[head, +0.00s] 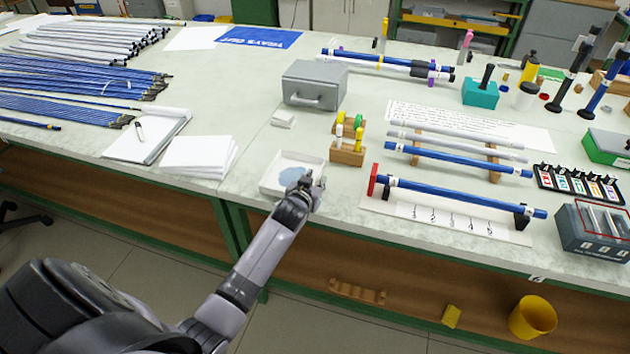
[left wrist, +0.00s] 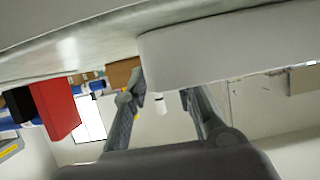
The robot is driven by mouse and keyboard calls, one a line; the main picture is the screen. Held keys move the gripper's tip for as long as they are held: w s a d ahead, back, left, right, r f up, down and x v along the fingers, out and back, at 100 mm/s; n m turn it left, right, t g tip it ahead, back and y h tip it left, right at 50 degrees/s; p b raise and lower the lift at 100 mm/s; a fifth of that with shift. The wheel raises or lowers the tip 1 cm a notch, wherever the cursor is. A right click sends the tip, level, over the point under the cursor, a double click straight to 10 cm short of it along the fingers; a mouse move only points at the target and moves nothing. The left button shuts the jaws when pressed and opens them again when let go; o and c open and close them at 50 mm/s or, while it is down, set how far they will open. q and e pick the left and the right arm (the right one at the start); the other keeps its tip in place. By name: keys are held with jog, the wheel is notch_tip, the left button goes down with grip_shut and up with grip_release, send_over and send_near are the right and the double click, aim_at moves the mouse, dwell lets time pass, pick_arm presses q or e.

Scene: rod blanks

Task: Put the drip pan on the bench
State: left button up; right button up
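The drip pan is a shallow white tray (head: 268,184) with a blue patch inside, at the bench's (head: 345,225) front edge in the head view. It appears to rest on the bench top. My left gripper (head: 308,186) is at its near right corner. In the left wrist view the picture is upside down, and the pale pan wall (left wrist: 235,50) is very close. The fingers of the left gripper (left wrist: 165,92) stand apart with a clear gap, around the wall's end; the pan hides part of one finger. I cannot tell whether they touch it. My right gripper is not in view.
Stacked white sheets (head: 198,156) lie left of the pan. A wooden block with small bottles (head: 347,152) stands behind right. A rod on a stand with a red end plate (head: 374,180) is to the right. A grey metal box (head: 314,85) stands farther back.

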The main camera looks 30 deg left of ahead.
pick_arm(q)
jog(key=shift+r, duration=0.15)
jog(key=v, duration=1.2)
jog(key=s+d+f+m+g+h, duration=0.1)
jog(key=s+d+f+m+h, duration=0.1)
jog(key=d+f, duration=0.4)
jog(key=s+d+f+m+g+h, duration=0.15)
jog(key=d+f, duration=0.25)
jog(key=f, duration=0.5)
jog(key=s+d+f+g, duration=0.1)
jog(key=s+f, duration=0.3)
jog(key=f, duration=0.3)
jog(key=s+f+g, duration=0.1)
jog(key=s+f, duration=0.3)
jog(key=f, duration=0.3)
jog(key=s+f+g, duration=0.2)
jog(key=s+f, duration=0.4)
jog(key=s, duration=0.5)
jog(key=s+a+f+m+g, duration=0.1)
jog(key=s+f+g, duration=0.2)
jog(key=s+f, duration=0.4)
jog(key=s+f+g, duration=0.2)
jog(key=s+f, duration=0.5)
jog(key=s, duration=0.8)
jog(key=shift+s+a+m+g, duration=0.2)
jog(key=shift+a+m+g, duration=0.1)
jog(key=shift+m+g, duration=0.05)
